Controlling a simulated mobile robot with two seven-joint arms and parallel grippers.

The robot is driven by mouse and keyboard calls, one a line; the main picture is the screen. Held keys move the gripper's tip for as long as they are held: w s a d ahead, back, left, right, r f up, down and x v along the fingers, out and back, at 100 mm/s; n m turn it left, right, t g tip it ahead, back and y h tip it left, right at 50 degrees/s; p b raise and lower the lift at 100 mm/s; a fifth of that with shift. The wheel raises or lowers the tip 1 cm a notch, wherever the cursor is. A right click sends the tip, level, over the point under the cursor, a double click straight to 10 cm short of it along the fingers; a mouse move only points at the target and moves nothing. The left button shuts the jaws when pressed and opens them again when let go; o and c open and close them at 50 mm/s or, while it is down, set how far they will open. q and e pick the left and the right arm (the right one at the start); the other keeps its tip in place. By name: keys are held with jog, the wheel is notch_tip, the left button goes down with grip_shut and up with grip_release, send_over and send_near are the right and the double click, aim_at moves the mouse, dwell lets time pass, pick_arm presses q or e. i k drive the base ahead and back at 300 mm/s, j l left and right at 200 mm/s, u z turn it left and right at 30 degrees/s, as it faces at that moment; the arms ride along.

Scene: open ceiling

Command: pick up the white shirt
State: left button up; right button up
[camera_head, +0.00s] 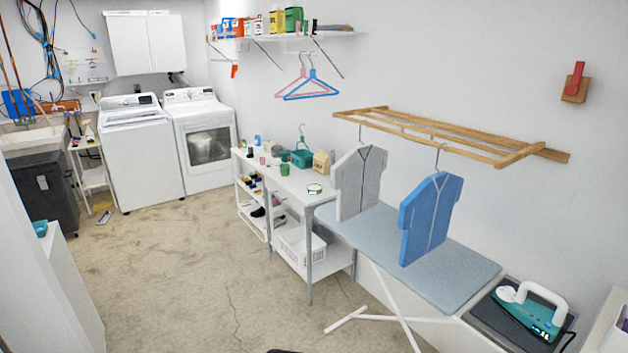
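A pale grey-white shirt (358,184) hangs upright from the wooden wall rack (452,141), on the left. A blue shirt (428,216) hangs from the same rack, to its right and nearer to me. The white shirt's lower edge is close to the back left part of the light blue ironing board (460,272); I cannot tell whether it touches. The white shirt is in clear view, apart from the blue one. Neither of my grippers is in view.
A white shelf table (305,187) with small items stands left of the ironing board. An iron (528,308) rests at the lower right. The board's white crossed legs (395,305) reach onto the floor. A washer (137,150) and dryer (205,138) stand behind. The middle floor is clear.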

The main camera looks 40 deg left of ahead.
aim_at(356, 177)
jog(key=u, duration=1.15)
jog(key=i+j+z, duration=0.1)
jog(key=z, duration=0.35)
jog(key=i+j+z, duration=0.15)
jog(key=z, duration=0.3)
jog(key=i+j+z, duration=0.1)
jog(key=z, duration=0.35)
jog(key=i+j+z, duration=0.1)
jog(key=j+z, duration=0.15)
jog(key=j, duration=0.3)
jog(key=i+j+z, duration=0.1)
jog(key=j+z, duration=0.15)
jog(key=j, duration=0.3)
jog(key=j+z, duration=0.35)
jog(key=j, duration=1.85)
